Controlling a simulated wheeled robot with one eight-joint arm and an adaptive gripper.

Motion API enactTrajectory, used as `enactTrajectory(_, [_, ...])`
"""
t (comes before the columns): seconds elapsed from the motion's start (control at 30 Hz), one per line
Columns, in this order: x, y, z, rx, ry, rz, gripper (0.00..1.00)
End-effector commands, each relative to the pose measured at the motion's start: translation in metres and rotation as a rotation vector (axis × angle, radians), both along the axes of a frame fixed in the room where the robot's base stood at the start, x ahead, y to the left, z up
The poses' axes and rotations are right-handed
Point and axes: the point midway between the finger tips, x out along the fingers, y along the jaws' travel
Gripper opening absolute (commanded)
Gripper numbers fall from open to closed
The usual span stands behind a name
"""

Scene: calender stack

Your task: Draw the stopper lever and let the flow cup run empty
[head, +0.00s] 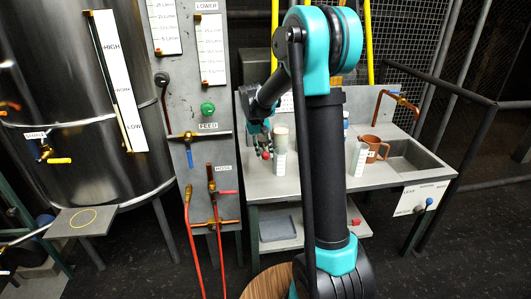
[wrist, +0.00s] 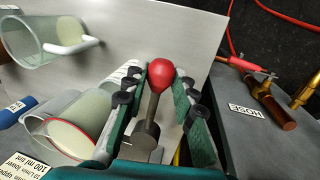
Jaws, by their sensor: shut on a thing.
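The stopper lever's red ball knob (wrist: 170,76) sits between the fingers of my gripper (wrist: 172,92) in the wrist view. Its grey rod runs down to a round hub (wrist: 146,134). My gripper is shut on the lever. In the head view the knob (head: 266,155) shows small beside my gripper (head: 260,142) at the bench. A cup with a red rim (wrist: 75,138) and pale contents, likely the flow cup, stands left of the lever in the wrist view. In the head view a pale cup (head: 281,131) stands above a clear graduated vessel (head: 279,163). Their outlet is not clear.
A clear beaker with a white handle (wrist: 50,42) stands on the bench. A copper mug (head: 372,148) and another graduated vessel (head: 357,158) stand right, near the sink (head: 408,155). The grey valve panel (head: 200,140), with red hoses (head: 190,240), stands left of the bench.

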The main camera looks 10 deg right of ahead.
Motion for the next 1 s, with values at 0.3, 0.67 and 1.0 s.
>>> enactTrajectory(0.3, [0.007,0.032,0.0,0.001,0.001,-0.29,0.0])
enactTrajectory(0.67, [0.014,0.045,0.0,0.0,0.0,-0.449,0.0])
enactTrajectory(1.0, [0.014,0.045,0.0,0.0,-0.001,-0.446,0.41])
